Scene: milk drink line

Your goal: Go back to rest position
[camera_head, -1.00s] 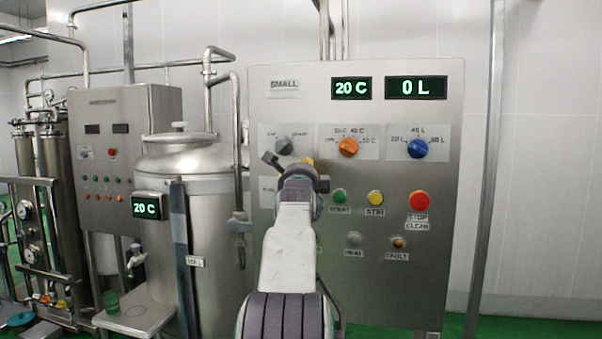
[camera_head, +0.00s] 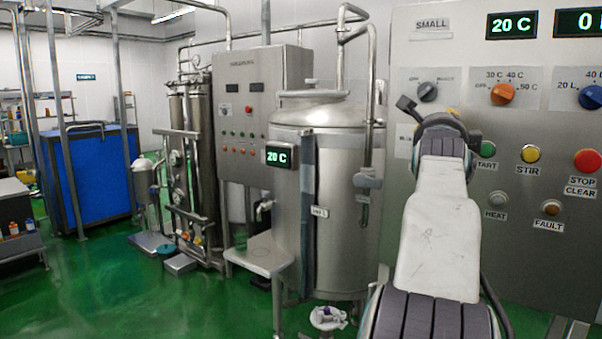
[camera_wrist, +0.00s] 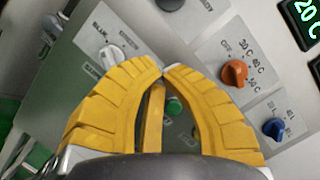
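My arm reaches up in front of the grey control panel (camera_head: 540,210) at the right of the head view. My gripper is mostly hidden behind my own arm there. In the wrist view my gripper (camera_wrist: 163,70) shows two yellow fingers with their tips together and nothing held between them. The fingers appear apart from the knobs.
A steel tank (camera_head: 337,230) reading 20 C stands left of the panel, with a small shelf (camera_head: 262,262). A second control cabinet (camera_head: 268,75) and filter columns (camera_head: 190,115) stand behind. A blue container (camera_head: 90,180) is farther left. The green floor (camera_head: 110,290) at the left is open.

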